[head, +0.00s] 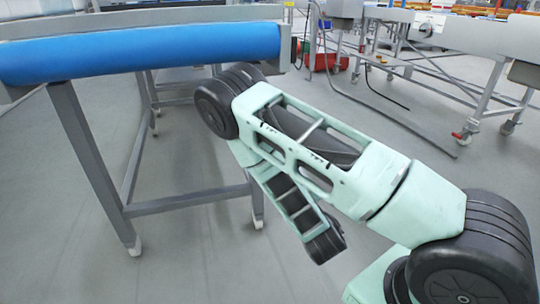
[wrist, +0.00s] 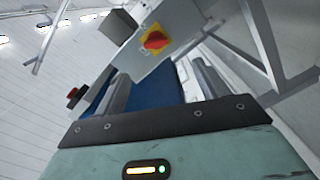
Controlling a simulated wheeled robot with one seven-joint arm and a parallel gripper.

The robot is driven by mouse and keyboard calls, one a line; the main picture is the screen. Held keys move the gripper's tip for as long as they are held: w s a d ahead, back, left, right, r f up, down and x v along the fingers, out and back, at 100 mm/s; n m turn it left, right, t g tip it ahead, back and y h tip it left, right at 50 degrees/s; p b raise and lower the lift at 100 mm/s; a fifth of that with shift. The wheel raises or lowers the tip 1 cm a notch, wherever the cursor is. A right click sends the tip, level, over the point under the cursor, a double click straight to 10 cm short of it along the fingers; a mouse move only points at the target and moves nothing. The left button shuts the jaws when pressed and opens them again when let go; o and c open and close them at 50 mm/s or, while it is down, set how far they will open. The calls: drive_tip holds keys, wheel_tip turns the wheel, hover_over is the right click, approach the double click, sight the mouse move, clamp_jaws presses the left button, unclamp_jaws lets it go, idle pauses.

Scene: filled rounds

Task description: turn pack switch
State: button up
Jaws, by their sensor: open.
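The pack switch is a red rotary knob (wrist: 155,40) on a yellow plate, mounted on a grey housing at the top middle of the wrist view. The view is tilted, so the knob's exact setting is hard to read. My gripper (wrist: 161,86) shows at the bottom of the wrist view with its two grey fingers spread apart. Nothing is between them but the background, including a blue belt. The knob is beyond the fingertips, apart from them. In the head view I cannot make out the switch or the gripper; my arm fills the middle.
A conveyor with a blue belt (head: 140,52) on grey legs stands at the left in the head view. A red button (wrist: 73,93) is at the left of the wrist view. Red crates (head: 328,62) and another wheeled frame (head: 470,100) stand farther back. Grey floor is open between.

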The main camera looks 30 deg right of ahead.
drive_tip(key=b+x, duration=0.9)
drive_tip(key=x, duration=0.7)
drive_tip(key=shift+r+t, duration=0.3)
drive_tip(key=shift+r, duration=0.45)
drive_tip(key=shift+w, duration=0.1)
drive_tip(key=c, duration=1)
